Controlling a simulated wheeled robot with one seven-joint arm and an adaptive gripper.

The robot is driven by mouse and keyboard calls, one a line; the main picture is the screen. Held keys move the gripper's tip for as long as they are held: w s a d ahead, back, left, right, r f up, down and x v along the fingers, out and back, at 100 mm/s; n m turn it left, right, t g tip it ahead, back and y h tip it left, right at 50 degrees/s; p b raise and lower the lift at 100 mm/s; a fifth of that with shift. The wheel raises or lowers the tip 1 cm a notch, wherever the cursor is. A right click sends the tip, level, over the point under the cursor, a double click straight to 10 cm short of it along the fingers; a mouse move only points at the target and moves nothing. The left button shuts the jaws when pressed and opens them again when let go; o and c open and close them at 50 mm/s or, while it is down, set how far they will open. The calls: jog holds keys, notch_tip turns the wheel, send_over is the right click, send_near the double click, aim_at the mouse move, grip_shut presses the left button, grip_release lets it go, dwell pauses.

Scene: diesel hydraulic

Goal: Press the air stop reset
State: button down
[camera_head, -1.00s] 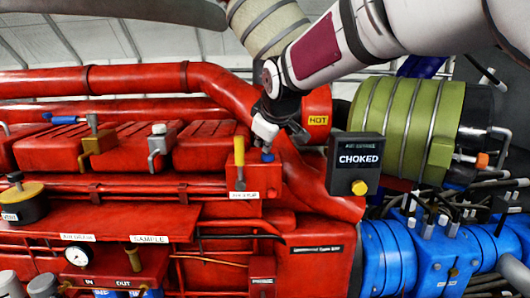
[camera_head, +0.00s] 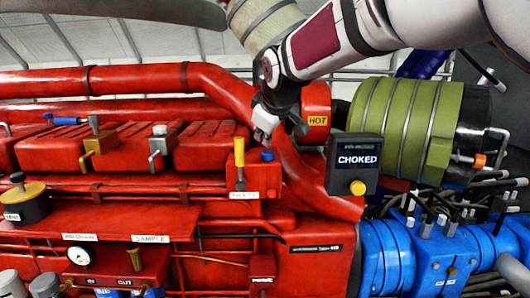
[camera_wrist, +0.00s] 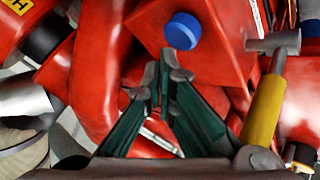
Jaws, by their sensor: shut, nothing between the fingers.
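A blue round button (camera_head: 267,155) sits on top of a red box (camera_head: 256,178) at the middle of the head view. The box carries a small white label too small to read surely. The button also shows in the wrist view (camera_wrist: 182,30), apart from the fingertips and beyond them. My gripper (camera_head: 262,136) is shut and empty, just above the button with a small gap. Its fingertips show in the wrist view (camera_wrist: 165,68), close together. I cannot tell whether the button is pushed in.
A yellow-handled lever (camera_head: 240,158) stands upright on the same box, left of the button. A black box reading CHOKED (camera_head: 357,160) with a yellow knob is to the right. Red pipe marked HOT (camera_head: 317,120) runs close behind my gripper. Open space lies above the engine.

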aim_at(266, 153)
jog(key=shift+r+p, duration=0.7)
jog(key=shift+r, duration=1.85)
jog(key=shift+s+d, duration=0.15)
jog(key=s+d+f+m+g+h, duration=0.1)
jog(key=s+d+m, duration=0.2)
jog(key=s+d, duration=0.5)
jog(key=s+d+f+m+g, duration=0.1)
jog(key=s+d+m, duration=0.25)
jog(key=s, duration=0.85)
jog(key=s+d+f+m, duration=0.1)
jog(key=s+d+f, duration=0.1)
jog(key=s, duration=0.4)
jog(key=s+d+f+m+g, duration=0.1)
jog(key=s+f+m, duration=0.1)
jog(key=s+f, duration=0.2)
jog(key=s+d+f+m+h, duration=0.1)
jog(key=s+d+f+m, duration=0.1)
jog(key=s, duration=0.6)
jog(key=shift+s+d+f, duration=0.3)
jog(key=shift+f, duration=0.6)
